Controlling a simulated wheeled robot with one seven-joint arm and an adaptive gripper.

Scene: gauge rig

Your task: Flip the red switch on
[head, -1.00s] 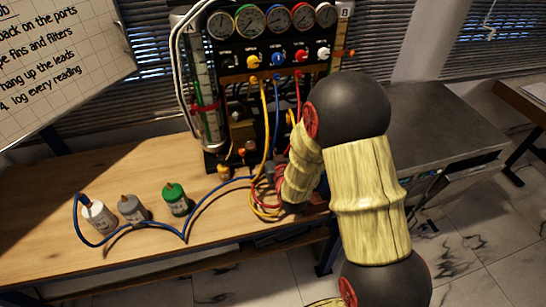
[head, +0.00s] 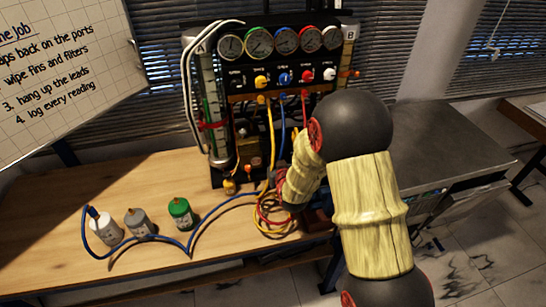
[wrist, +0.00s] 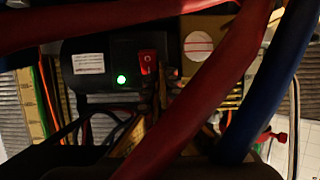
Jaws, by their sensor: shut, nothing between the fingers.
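The red switch (wrist: 148,62) shows in the wrist view on a dark box (wrist: 100,62), beside a lit green lamp (wrist: 121,79). My gripper (wrist: 168,76) is shut and empty, with its dark tips just right of the switch. I cannot tell whether they touch it. A red hose (wrist: 190,115) crosses close in front and hides part of the fingers. In the head view, my arm hides the gripper's tips and the switch cannot be made out.
Blue hose (wrist: 265,85) hangs close at the right of the wrist view. The gauge rig (head: 285,62) stands at the back of the wooden bench (head: 50,215). Coiled leads (head: 270,215) lie near my arm.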

